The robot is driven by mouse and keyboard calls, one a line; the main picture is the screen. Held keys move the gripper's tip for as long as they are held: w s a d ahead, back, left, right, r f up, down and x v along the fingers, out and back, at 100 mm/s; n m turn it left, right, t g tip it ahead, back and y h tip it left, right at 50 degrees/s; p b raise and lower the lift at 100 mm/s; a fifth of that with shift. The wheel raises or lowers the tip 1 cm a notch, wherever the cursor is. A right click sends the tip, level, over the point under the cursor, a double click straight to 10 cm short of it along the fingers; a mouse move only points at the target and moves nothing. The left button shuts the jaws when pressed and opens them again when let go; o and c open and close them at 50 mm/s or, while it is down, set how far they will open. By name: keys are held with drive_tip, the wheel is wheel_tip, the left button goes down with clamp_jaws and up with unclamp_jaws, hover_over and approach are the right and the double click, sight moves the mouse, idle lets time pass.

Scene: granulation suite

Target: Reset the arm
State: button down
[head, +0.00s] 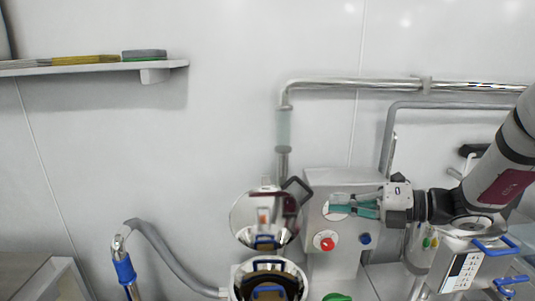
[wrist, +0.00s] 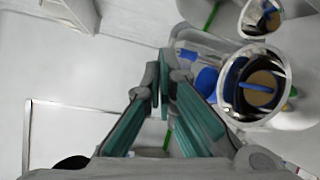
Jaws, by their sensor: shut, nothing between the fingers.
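My gripper (head: 340,206) shows at the right of the head view, at the end of my arm reaching in from the right edge. Its teal-lined fingers point left, in front of the grey machine housing (head: 320,258). In the wrist view the fingertips (wrist: 163,68) come together with nothing between them. The gripper is shut and empty. Whether it touches the housing cannot be told.
A round metal vessel (head: 236,284) with a raised shiny lid (head: 262,217) stands left of my gripper; the vessel's open mouth shows in the wrist view (wrist: 284,82). A steel pipe (head: 350,84) runs along the wall. A shelf (head: 100,68) hangs upper left.

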drive_tip(key=s+a+r+n+g+h, duration=0.1)
drive_tip(key=s+a+n+g+h, duration=0.2)
drive_tip(key=s+n, duration=0.55)
drive_tip(key=s+a+n+g+h, duration=0.3)
drive_tip(key=s+a+n, duration=0.1)
drive_tip(key=s+n, duration=0.4)
drive_tip(key=s+d+r+n+t+h, duration=0.3)
drive_tip(key=s+d+n+h, duration=0.4)
drive_tip(key=n, duration=1.4)
drive_tip(key=shift+s+d+r+t+h, duration=0.15)
drive_tip(key=shift+s+d+t+h, duration=0.2)
drive_tip(key=shift+t+h, duration=0.4)
